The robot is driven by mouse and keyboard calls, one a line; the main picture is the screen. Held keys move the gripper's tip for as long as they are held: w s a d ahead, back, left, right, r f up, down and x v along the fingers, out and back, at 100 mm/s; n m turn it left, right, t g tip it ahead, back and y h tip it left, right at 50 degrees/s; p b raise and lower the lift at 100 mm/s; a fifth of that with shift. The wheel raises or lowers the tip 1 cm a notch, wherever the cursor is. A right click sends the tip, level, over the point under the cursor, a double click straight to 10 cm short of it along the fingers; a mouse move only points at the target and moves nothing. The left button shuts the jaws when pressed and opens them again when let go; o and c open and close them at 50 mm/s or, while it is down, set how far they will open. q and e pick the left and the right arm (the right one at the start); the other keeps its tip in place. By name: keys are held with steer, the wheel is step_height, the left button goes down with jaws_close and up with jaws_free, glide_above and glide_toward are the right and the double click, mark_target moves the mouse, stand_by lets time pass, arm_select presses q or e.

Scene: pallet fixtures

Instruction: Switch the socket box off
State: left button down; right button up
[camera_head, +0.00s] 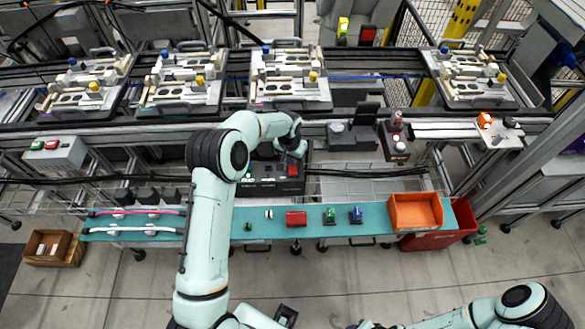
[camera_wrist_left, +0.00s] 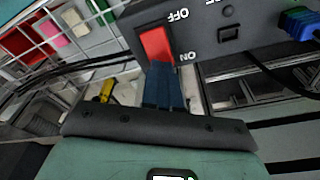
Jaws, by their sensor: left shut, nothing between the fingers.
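The socket box (camera_head: 270,187) is a black box behind the teal shelf, near the middle of the head view. Its red switch (camera_head: 293,169) is on the right part of its top. In the left wrist view the dark face of the box (camera_wrist_left: 200,45) fills the upper middle, with the red switch (camera_wrist_left: 156,44) beside an upside-down "OFF" label. My left gripper (camera_head: 297,153) is over the switch end of the box. Its dark blue fingers (camera_wrist_left: 161,68) are together and empty, with their tips at the lower edge of the switch. Contact cannot be told for sure. My right gripper is not seen.
The teal shelf (camera_head: 270,228) carries small parts, including a red block (camera_head: 296,218), and an orange bin (camera_head: 415,211). A conveyor with pallet fixtures (camera_head: 289,77) runs behind. Black cables pass beside the box.

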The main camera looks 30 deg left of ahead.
arm_select(q)
steer(key=shift+f+b, duration=0.35)
steer(key=shift+f, duration=0.5)
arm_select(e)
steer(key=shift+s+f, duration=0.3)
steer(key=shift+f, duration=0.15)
arm_select(q)
steer(key=shift+r, duration=0.15)
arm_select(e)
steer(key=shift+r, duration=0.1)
arm_select(q)
steer(key=shift+r+p, duration=1.35)
steer(key=shift+r, duration=2.1)
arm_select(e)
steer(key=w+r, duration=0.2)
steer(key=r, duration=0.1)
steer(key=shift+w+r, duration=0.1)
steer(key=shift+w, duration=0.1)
arm_select(q)
steer(key=shift+f, duration=0.1)
